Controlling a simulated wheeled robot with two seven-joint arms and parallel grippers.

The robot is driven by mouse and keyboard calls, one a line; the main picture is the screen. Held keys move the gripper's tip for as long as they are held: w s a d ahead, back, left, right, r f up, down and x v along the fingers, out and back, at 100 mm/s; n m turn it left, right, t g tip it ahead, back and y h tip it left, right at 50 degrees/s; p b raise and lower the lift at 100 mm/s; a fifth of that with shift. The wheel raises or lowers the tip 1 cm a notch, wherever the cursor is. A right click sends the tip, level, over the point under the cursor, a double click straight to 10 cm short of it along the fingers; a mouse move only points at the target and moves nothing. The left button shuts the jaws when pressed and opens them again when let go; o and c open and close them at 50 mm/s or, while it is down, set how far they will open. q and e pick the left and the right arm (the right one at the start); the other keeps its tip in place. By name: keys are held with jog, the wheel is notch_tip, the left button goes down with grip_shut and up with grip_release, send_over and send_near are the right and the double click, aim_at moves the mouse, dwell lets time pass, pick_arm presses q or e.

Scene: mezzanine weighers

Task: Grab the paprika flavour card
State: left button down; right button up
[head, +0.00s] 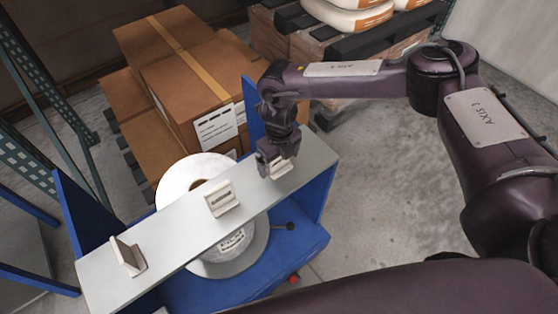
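A pale grey shelf board (180,235) spans a blue frame and carries three small cream holders. The left holder (128,258) and the middle holder (221,199) stand clear. The right holder (281,171) is partly hidden by my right gripper (273,166). That gripper points down at the right holder, and its fingers overlap it in the picture. I cannot tell whether they are open or closed on something. No card's print can be read, so I cannot tell which is the paprika flavour card. My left gripper is not in view.
A round white drum-like object (186,176) sits under the board on the blue frame (305,240). Stacked brown cartons (180,70) stand behind. A pallet with white sacks (350,18) is at the back. Green racking (40,80) is at left. Concrete floor is clear at right.

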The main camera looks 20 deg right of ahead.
jog(key=c, duration=0.9)
jog(key=shift+c, duration=0.5)
jog(key=shift+r, duration=0.15)
